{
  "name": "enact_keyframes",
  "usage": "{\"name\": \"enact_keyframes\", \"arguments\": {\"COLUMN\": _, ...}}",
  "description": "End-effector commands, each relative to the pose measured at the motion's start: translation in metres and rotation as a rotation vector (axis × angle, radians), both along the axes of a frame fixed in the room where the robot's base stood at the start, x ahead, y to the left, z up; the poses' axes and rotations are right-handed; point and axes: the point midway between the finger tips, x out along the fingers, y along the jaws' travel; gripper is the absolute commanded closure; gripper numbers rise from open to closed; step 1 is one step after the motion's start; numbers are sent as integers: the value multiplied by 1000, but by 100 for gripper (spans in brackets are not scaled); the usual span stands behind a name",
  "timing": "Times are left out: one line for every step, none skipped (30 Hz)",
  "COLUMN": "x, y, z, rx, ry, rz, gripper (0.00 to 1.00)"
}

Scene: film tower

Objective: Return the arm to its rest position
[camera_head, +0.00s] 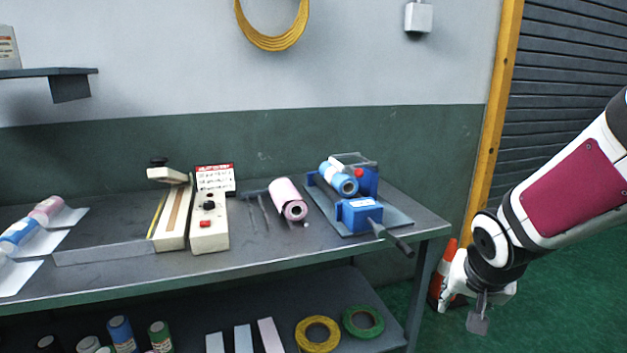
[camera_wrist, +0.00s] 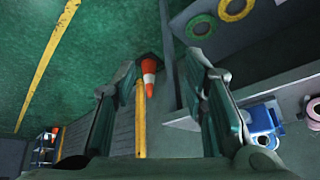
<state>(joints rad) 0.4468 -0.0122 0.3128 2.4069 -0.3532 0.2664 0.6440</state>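My arm (camera_head: 575,195) comes in from the right edge of the head view and slopes down to the left. My gripper (camera_head: 464,306) hangs to the right of the workbench, clear of it. In the wrist view my gripper (camera_wrist: 162,66) shows two fingers spread apart with nothing between them. The floor and a cone are seen beyond the gap.
The workbench (camera_head: 300,250) carries a blue clamp device (camera_head: 358,213), a pink roll (camera_head: 288,198) and a beige sealer (camera_head: 209,220). Tape rings (camera_head: 318,333) lie on its lower shelf. An orange cone (camera_head: 440,270) stands behind my gripper; it also shows in the wrist view (camera_wrist: 149,77). Green floor (camera_head: 580,290) is open at right.

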Motion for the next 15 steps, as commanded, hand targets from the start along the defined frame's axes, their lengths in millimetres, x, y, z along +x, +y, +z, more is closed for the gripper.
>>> {"name": "enact_keyframes", "arguments": {"x": -17, "y": 4, "z": 14, "rx": -36, "ry": 21, "rz": 18, "gripper": 60}}
{"name": "enact_keyframes", "arguments": {"x": -27, "y": 5, "z": 20, "rx": -52, "ry": 41, "rz": 27, "gripper": 60}}
{"name": "enact_keyframes", "arguments": {"x": -41, "y": 7, "z": 28, "rx": -70, "ry": 66, "rz": 40, "gripper": 60}}
{"name": "enact_keyframes", "arguments": {"x": -53, "y": 9, "z": 33, "rx": -82, "ry": 85, "rz": 51, "gripper": 60}}
{"name": "enact_keyframes", "arguments": {"x": -64, "y": 11, "z": 39, "rx": -89, "ry": 104, "rz": 62, "gripper": 60}}
{"name": "enact_keyframes", "arguments": {"x": -79, "y": 15, "z": 45, "rx": -100, "ry": 127, "rz": 77, "gripper": 60}}
{"name": "enact_keyframes", "arguments": {"x": -91, "y": 18, "z": 50, "rx": -103, "ry": 145, "rz": 91, "gripper": 60}}
{"name": "enact_keyframes", "arguments": {"x": -103, "y": 21, "z": 54, "rx": -105, "ry": 162, "rz": 106, "gripper": 60}}
{"name": "enact_keyframes", "arguments": {"x": -119, "y": 25, "z": 59, "rx": -105, "ry": 185, "rz": 126, "gripper": 60}}
{"name": "enact_keyframes", "arguments": {"x": -131, "y": 29, "z": 62, "rx": -102, "ry": 202, "rz": 142, "gripper": 60}}
{"name": "enact_keyframes", "arguments": {"x": -142, "y": 32, "z": 65, "rx": -99, "ry": 218, "rz": 161, "gripper": 60}}
{"name": "enact_keyframes", "arguments": {"x": -157, "y": 37, "z": 69, "rx": -91, "ry": 237, "rz": 183, "gripper": 60}}
{"name": "enact_keyframes", "arguments": {"x": -167, "y": 41, "z": 71, "rx": -86, "ry": 252, "rz": 203, "gripper": 60}}
{"name": "enact_keyframes", "arguments": {"x": -177, "y": 44, "z": 72, "rx": -78, "ry": 264, "rz": 219, "gripper": 60}}
{"name": "enact_keyframes", "arguments": {"x": -189, "y": 48, "z": 74, "rx": -68, "ry": 279, "rz": 243, "gripper": 60}}
